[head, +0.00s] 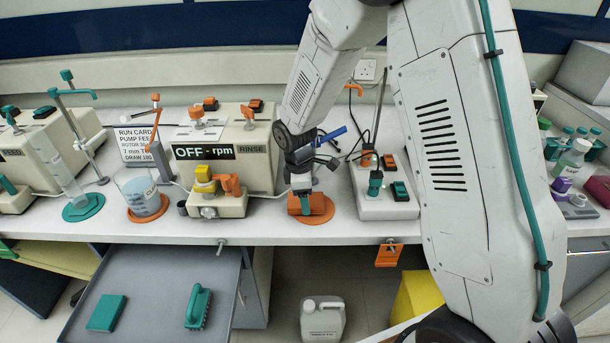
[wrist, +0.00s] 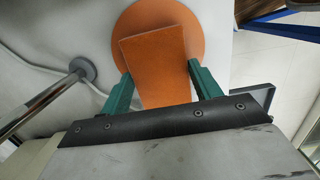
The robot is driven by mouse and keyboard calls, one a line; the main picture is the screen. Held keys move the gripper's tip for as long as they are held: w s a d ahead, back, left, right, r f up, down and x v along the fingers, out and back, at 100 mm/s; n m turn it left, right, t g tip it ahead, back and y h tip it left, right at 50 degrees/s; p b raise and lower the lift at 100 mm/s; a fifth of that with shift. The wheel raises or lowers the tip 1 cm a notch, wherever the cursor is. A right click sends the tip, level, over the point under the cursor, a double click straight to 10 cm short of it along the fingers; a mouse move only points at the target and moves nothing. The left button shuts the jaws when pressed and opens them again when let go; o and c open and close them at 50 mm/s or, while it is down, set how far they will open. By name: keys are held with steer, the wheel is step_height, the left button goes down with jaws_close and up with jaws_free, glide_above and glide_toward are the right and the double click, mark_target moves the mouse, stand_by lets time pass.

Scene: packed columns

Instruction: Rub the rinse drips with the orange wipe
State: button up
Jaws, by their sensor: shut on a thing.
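The orange wipe (head: 306,204) is a flat block, also seen in the wrist view (wrist: 158,62). My gripper (head: 301,191) points down at the bench front, with its teal fingers on the wipe's two sides. In the wrist view my gripper (wrist: 160,74) is shut on it. The wipe is over a round orange disc (head: 325,215), which shows around it in the wrist view (wrist: 190,20). I cannot tell whether they touch. I cannot make out the rinse drips; the wipe and gripper hide part of the disc.
The rinse pump (head: 222,158) stands left of my gripper; a beaker (head: 141,193) is further left. A white stand base (head: 385,190) is close on the right. A grey drawer (head: 150,300) with a teal brush (head: 198,306) is open below. A metal rod (wrist: 45,100) flanks the gripper.

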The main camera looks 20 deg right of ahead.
mark_target(321, 199)
steer(key=shift+d+f, duration=0.25)
steer(key=shift+f, duration=0.1)
steer(key=shift+c, duration=0.5)
steer(key=shift+s+d+f, duration=0.1)
steer(key=shift+s+d, duration=0.2)
steer(key=shift+d, duration=0.15)
steer(key=shift+c, duration=0.3)
steer(key=shift+d, duration=0.35)
steer(key=shift+s+d, duration=0.3)
steer(key=shift+d, duration=0.4)
steer(key=shift+s+d, duration=0.1)
steer(key=shift+d, duration=0.2)
steer(key=shift+w+a, duration=0.3)
steer(key=shift+a, duration=0.65)
steer(key=shift+w+a, duration=0.25)
steer(key=shift+a, duration=0.65)
steer(key=shift+w+a, duration=0.15)
steer(key=shift+a, duration=0.1)
steer(key=shift+r, duration=4.1)
